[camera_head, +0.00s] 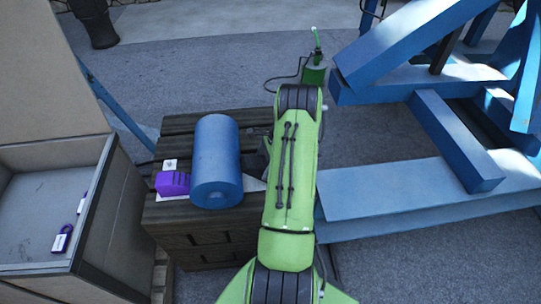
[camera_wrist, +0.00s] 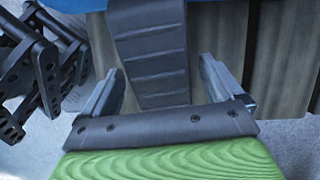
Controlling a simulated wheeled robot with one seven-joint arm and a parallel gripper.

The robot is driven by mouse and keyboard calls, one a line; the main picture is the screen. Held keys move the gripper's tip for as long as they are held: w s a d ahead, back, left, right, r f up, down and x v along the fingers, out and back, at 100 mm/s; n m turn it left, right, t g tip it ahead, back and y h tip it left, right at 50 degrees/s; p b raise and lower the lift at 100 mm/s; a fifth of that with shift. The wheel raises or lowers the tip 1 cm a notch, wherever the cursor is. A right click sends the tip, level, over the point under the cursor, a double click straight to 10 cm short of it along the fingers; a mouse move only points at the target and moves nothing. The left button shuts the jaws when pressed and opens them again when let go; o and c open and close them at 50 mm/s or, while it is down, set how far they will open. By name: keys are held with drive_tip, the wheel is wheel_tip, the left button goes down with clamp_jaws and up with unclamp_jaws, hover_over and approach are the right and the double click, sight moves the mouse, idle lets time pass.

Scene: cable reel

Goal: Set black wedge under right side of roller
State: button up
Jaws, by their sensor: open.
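The blue roller (camera_head: 217,160) lies on a wooden crate table (camera_head: 185,225). A purple wedge (camera_head: 172,184) sits against its left side. In the wrist view, the black ridged wedge (camera_wrist: 150,45) lies between the fingers of my gripper (camera_wrist: 160,70), with a gap visible on each side. My gripper is open. The wedge's far end reaches the blue surface at the top edge; whether it touches is unclear. In the head view my green arm covers the area right of the roller, and the black wedge cannot be made out there.
A blue steel frame (camera_head: 400,195) stands close on the right. A grey bin (camera_head: 40,270) with a purple padlock (camera_head: 62,240) is on the left. A green sprayer (camera_head: 314,72) stands behind. Black metal parts (camera_wrist: 35,70) show at left in the wrist view.

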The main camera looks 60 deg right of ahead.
drive_tip(key=shift+x, duration=1.3)
drive_tip(key=c, duration=1.4)
drive_tip(key=o, duration=1.5)
drive_tip(key=p+v, duration=0.5)
drive_tip(key=v, duration=1)
drive_tip(key=shift+s+d+r, duration=0.1)
drive_tip(key=shift+r, duration=0.3)
